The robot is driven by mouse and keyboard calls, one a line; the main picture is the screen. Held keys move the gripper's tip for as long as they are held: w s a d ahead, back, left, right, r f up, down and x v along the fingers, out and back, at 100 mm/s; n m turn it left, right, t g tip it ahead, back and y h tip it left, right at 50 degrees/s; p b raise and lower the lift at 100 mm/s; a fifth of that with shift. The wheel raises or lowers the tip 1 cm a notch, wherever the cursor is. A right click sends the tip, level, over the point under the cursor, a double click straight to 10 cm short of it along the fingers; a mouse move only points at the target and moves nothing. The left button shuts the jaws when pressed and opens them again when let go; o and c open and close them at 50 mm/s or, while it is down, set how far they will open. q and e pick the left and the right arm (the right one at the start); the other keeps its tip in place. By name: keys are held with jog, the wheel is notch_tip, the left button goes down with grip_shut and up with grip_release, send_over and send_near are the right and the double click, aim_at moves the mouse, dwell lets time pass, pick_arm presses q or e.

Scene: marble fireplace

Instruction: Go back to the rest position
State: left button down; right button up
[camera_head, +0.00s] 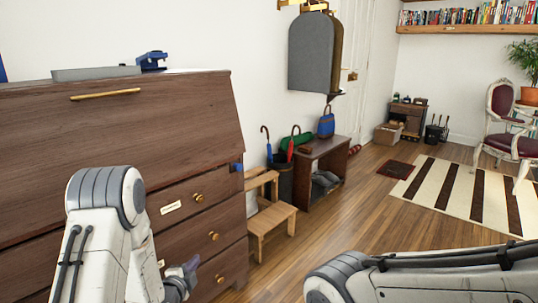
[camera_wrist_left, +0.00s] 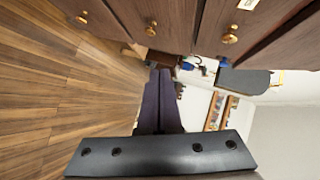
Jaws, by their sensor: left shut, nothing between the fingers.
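My left arm comes in at the lower left of the head view, in front of a dark wooden drawer cabinet. My left gripper (camera_head: 189,267) is low beside the cabinet's lower drawers, partly hidden behind my own arm. In the left wrist view its two dark fingers (camera_wrist_left: 158,78) lie together, with nothing between them. My right arm crosses the lower right of the head view, and its gripper is out of the picture.
The drawer cabinet (camera_head: 100,130) with brass knobs fills the left. A wooden step stool (camera_head: 270,217), an umbrella stand (camera_head: 281,183) and a small shoe bench (camera_head: 322,168) stand along the wall. Wooden floor (camera_head: 370,217) is clear up to a striped rug (camera_head: 463,190).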

pick_arm(q)
jog(key=s+d+r+n+g+h, duration=0.1)
jog(key=s+d+r+n+g, duration=0.15)
jog(key=s+d+g, duration=0.4)
jog(key=s+d+r+n+g, duration=0.1)
jog(key=s+d+r+n, duration=0.2)
jog(key=d, duration=0.6)
jog(key=s+d+r+n+g, duration=0.1)
jog(key=s+r+g, duration=0.1)
jog(key=s, duration=0.7)
jog(key=s+d+r+n+g+y+p, duration=0.1)
jog(key=s+r+g, duration=0.2)
jog(key=s, duration=0.6)
jog(key=s+d+r+n+g, duration=0.1)
jog(key=s+r+n+g, duration=0.1)
jog(key=s, duration=0.6)
notch_tip(320, 180, up, 32)
jog(key=p, duration=3.2)
jog(key=shift+r+p, duration=0.15)
jog(key=shift+p, duration=0.15)
jog(key=shift+m, duration=0.25)
